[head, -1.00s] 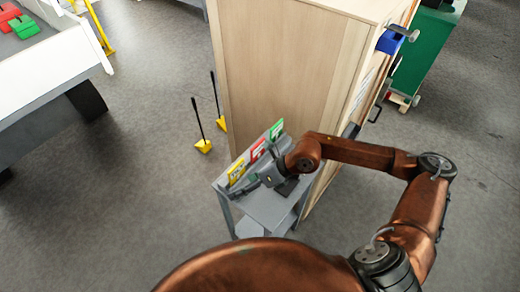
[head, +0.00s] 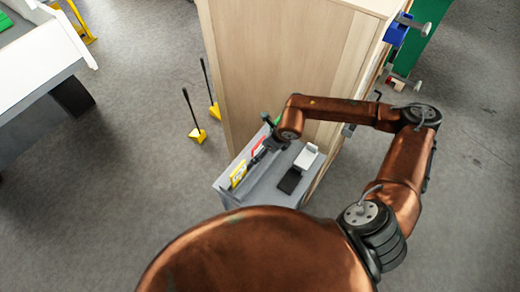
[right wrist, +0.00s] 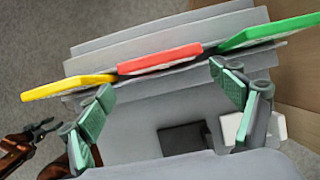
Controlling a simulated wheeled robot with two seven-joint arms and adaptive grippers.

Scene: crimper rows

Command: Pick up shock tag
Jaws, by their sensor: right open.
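Three flat tags stand in a row in a grey stepped holder (right wrist: 135,45): a yellow tag (right wrist: 70,86) at left, a red tag (right wrist: 160,58) in the middle and a green tag (right wrist: 270,32) at right. I cannot read which is the shock tag. The yellow tag (head: 238,174) and part of the red tag (head: 258,146) show in the head view. My right gripper (right wrist: 160,82) is open and empty, its green-padded fingers apart, facing the red tag. A dark gripper, apparently my left (right wrist: 38,131), shows small at the wrist view's left edge; its jaw state is unclear.
The holder stands on a small grey cart (head: 228,190) against a tall wooden cabinet (head: 275,60). A black item (head: 289,181) and a white device (head: 306,157) lie on the cart beside the holder. Yellow-based poles (head: 197,135) stand on the floor to the left.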

